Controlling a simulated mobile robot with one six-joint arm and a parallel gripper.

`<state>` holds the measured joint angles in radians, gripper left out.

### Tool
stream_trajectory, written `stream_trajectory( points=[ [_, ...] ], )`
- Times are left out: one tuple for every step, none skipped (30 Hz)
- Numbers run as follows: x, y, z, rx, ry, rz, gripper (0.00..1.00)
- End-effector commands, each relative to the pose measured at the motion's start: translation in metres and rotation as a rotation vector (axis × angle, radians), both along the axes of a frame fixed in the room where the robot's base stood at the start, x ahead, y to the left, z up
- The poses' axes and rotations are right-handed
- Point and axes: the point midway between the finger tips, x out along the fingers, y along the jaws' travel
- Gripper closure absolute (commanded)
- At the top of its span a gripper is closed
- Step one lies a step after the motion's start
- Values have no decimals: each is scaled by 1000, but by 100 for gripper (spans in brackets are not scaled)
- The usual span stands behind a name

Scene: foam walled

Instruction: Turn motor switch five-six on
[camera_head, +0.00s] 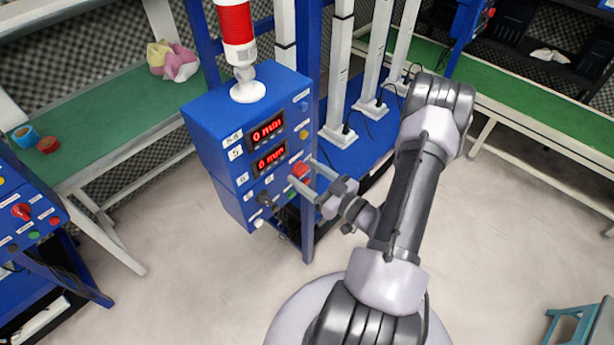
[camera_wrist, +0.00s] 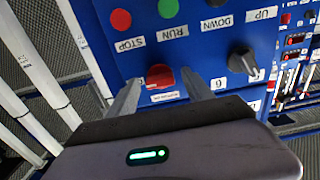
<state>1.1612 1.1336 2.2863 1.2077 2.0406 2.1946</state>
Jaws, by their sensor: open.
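The blue control box (camera_head: 225,110) carries two lit red displays, buttons and knobs. No switch label reading motor five-six is legible to me, so I cannot tell which control it is. My gripper (camera_head: 307,177) is open at the lower right of the box face, close to a red knob (camera_head: 299,169). In the wrist view my gripper (camera_wrist: 163,86) has its fingers on either side of the red knob (camera_wrist: 160,75); I cannot tell whether they touch it. A dark rotary switch (camera_wrist: 241,61) sits to its right, outside the fingers, with a label below it.
In the upside-down wrist view, a red button (camera_wrist: 121,20) is labelled STOP and a green button (camera_wrist: 168,8) RUN. A red-and-white beacon (camera_head: 236,35) tops the box. Blue shelving with white posts (camera_head: 338,75) stands behind, right. Green benches (camera_head: 110,115) stand left and right.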

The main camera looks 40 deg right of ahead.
Motion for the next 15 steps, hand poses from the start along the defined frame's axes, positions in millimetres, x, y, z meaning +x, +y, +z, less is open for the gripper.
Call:
stream_trajectory(
  points=[
    [1, 0, 0, 0, 0, 1, 40],
    [1, 0, 0, 0, 0, 0, 40],
    [1, 0, 0, 0, 0, 0, 40],
    [1, 0, 0, 0, 0, 0, 40],
    [1, 0, 0, 0, 0, 0, 40],
    [1, 0, 0, 0, 0, 0, 40],
    [1, 0, 0, 0, 0, 0, 40],
    [1, 0, 0, 0, 0, 0, 44],
    [1, 0, 0, 0, 0, 1, 52],
    [1, 0, 0, 0, 0, 1, 58],
    [1, 0, 0, 0, 0, 1, 64],
    [1, 0, 0, 0, 0, 1, 71],
    [1, 0, 0, 0, 0, 1, 77],
    [1, 0, 0, 0, 0, 1, 83],
    [1, 0, 0, 0, 0, 1, 91]
  ],
)
